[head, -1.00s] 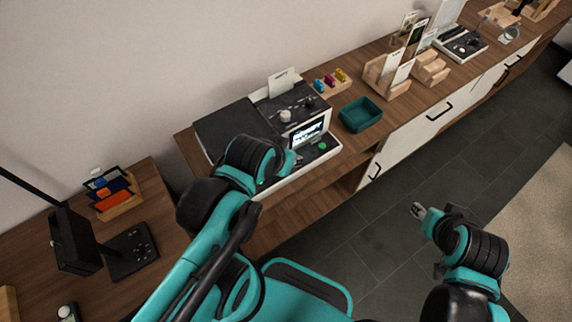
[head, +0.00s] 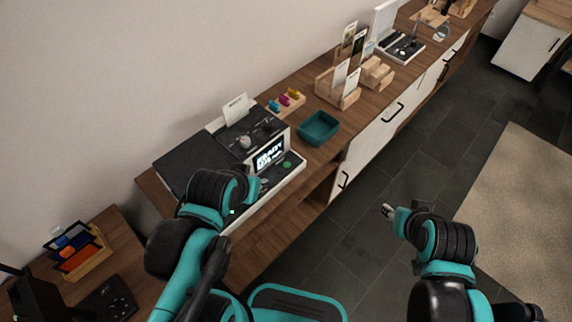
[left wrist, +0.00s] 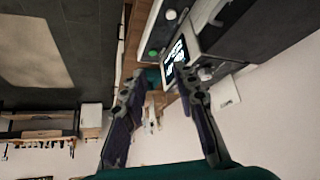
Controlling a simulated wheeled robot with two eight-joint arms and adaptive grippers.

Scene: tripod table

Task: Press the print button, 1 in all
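The printer (head: 198,158) stands on the long wooden counter, with a lit screen (head: 270,154) and a green round button (head: 287,164) on its low front ledge. In the left wrist view the screen (left wrist: 175,60) and green button (left wrist: 152,53) show beyond the fingertips. My left gripper (left wrist: 162,82) is open and empty, its two fingers apart, not visibly touching the button. In the head view its fingers are mostly hidden by my left wrist, which is at the printer's front left. My right gripper (head: 389,211) hangs over the floor, away from the counter; its finger gap is too small to tell.
A teal tray (head: 319,128) sits right of the printer. Behind it is a wooden holder with coloured pieces (head: 287,100); farther right is a wooden card rack (head: 337,90). A lower desk (head: 120,243) is at left. The floor (head: 375,170) before the counter is clear.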

